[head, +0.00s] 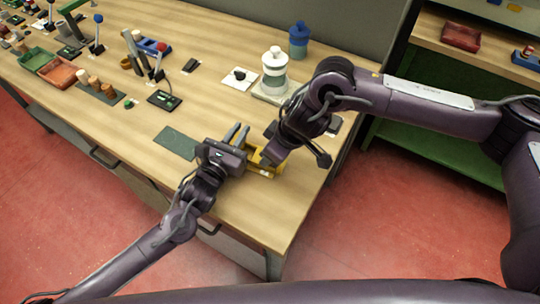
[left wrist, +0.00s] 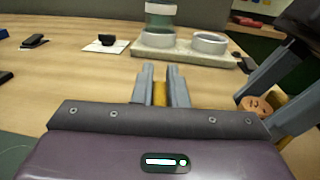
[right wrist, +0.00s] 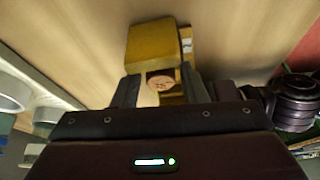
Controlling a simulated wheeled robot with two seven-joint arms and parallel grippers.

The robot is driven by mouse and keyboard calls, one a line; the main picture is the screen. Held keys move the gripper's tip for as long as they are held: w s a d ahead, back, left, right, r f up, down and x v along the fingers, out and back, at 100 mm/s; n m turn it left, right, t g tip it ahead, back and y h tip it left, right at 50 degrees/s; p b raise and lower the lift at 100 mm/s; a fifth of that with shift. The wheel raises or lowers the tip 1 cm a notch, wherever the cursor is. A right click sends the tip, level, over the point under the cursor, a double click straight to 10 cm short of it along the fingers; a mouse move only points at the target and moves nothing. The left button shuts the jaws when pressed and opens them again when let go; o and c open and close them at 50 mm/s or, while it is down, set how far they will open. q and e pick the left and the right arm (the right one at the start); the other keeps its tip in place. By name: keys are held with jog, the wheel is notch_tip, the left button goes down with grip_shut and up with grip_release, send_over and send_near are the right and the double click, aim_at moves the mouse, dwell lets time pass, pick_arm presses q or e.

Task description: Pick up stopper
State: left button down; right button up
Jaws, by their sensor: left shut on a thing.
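A tan cork stopper (right wrist: 162,80) with dark marks on its round end lies between the fingers of my right gripper (right wrist: 161,88), with gaps beside it. It also shows in the left wrist view (left wrist: 255,107), beside the right gripper's grey fingers. A yellow holder (head: 265,160) stands near the table's front right edge, partly hidden by my grippers. It shows as a yellow block (right wrist: 152,45) just beyond the stopper in the right wrist view. My left gripper (head: 236,133) is shut on a narrow yellow piece (left wrist: 160,93), seemingly part of the holder.
A dark green mat (head: 176,143) lies left of my left gripper. A white-and-green jar (head: 274,70) stands on a pale tray behind the grippers, near a blue jar (head: 298,40). Other small items fill the table's left side. Bare wood lies in front of the left gripper.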

jog(key=c, duration=0.7)
jog(key=shift+o, duration=0.2)
pick_arm(q)
jog(key=c, duration=1.4)
grip_release()
jog(key=shift+o, duration=0.2)
pick_arm(e)
notch_tip(320, 180, up, 10)
pick_arm(q)
jog(key=v, duration=1.2)
jog(key=shift+s+f, duration=0.1)
pick_arm(e)
jog(key=shift+s, duration=0.1)
